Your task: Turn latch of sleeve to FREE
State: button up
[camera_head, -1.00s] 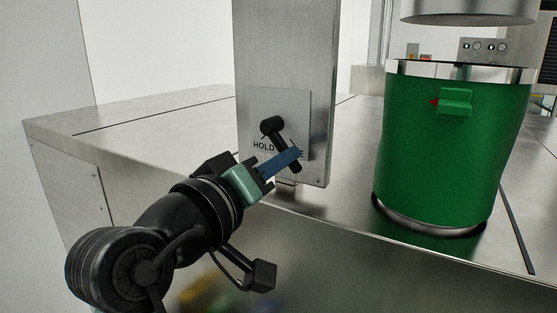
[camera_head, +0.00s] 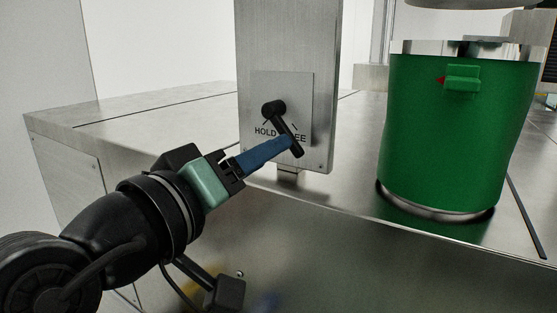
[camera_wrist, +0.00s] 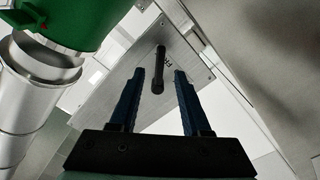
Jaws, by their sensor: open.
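The latch (camera_head: 283,125) is a black handle on a small plate of an upright metal post. Its round hub is at the upper left and its bar slants down to the right, over part of the FREE label (camera_head: 299,138). The HOLD label (camera_head: 264,132) is clear at its left. My gripper (camera_head: 288,143) has blue fingers that reach the bar's lower end from the lower left. In the wrist view, my gripper (camera_wrist: 161,74) is open, with the end of the latch (camera_wrist: 159,75) between the fingers and gaps on both sides. FREE is partly hidden.
A green drum (camera_head: 445,150) with a shiny rim stands on the metal worktop to the right of the post (camera_head: 288,45). The worktop (camera_head: 130,130) left of the post is bare. Its front edge runs below my gripper.

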jog(key=b+v, duration=0.2)
jog(key=v, duration=0.6)
jog(key=s+d+r+t+y+b, duration=0.3)
jog(key=r+t+y, duration=0.4)
jog(key=t+y, duration=0.3)
jog(key=s+t+b, duration=0.1)
jog(key=s+t, duration=0.1)
jog(key=shift+d+r+m+t+y, duration=0.25)
jog(key=shift+r+m+t+y, duration=0.05)
jog(key=shift+r+m+t, duration=0.1)
jog(key=shift+s, duration=0.1)
